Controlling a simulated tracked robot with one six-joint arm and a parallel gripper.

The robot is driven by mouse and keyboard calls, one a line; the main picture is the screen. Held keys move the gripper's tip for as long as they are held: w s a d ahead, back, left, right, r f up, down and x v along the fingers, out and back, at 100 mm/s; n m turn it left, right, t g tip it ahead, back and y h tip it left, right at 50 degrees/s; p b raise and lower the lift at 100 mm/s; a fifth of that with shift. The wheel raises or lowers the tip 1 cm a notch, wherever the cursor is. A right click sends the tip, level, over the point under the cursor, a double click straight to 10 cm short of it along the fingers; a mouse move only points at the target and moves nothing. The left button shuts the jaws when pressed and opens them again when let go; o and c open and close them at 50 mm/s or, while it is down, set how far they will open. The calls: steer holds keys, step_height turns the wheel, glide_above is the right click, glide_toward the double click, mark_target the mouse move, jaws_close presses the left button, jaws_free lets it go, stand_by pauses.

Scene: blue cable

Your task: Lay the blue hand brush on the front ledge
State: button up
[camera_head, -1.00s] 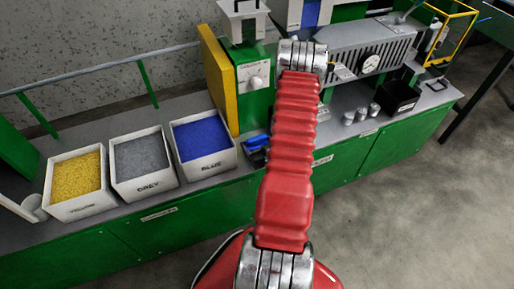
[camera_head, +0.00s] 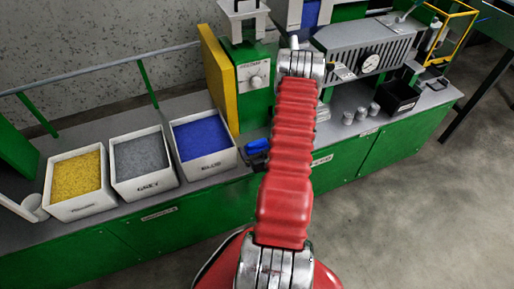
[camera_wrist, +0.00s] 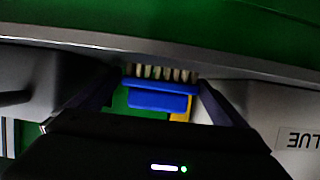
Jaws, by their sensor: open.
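The blue hand brush (camera_wrist: 160,97) shows in the wrist view between the two dark fingers of my gripper (camera_wrist: 157,99). Its pale bristles point at the grey front ledge (camera_wrist: 215,57), which runs across the picture. I cannot tell whether bristles and ledge touch. The fingers are open, one on each side of the brush. In the head view the brush (camera_head: 257,146) shows as a blue shape at the bench front, just left of my red arm. My arm hides much of the area there, and my gripper is not clearly seen in that view.
The white box of blue granules (camera_head: 205,165) stands just left of the brush. The grey box (camera_head: 147,187) and the yellow box (camera_head: 80,211) are farther left. A green machine (camera_head: 253,85) stands behind. Small metal cups (camera_head: 361,114) and a black bin (camera_head: 399,98) are to the right.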

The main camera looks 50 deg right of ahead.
steer(key=v, duration=1.2)
stand_by(1.1)
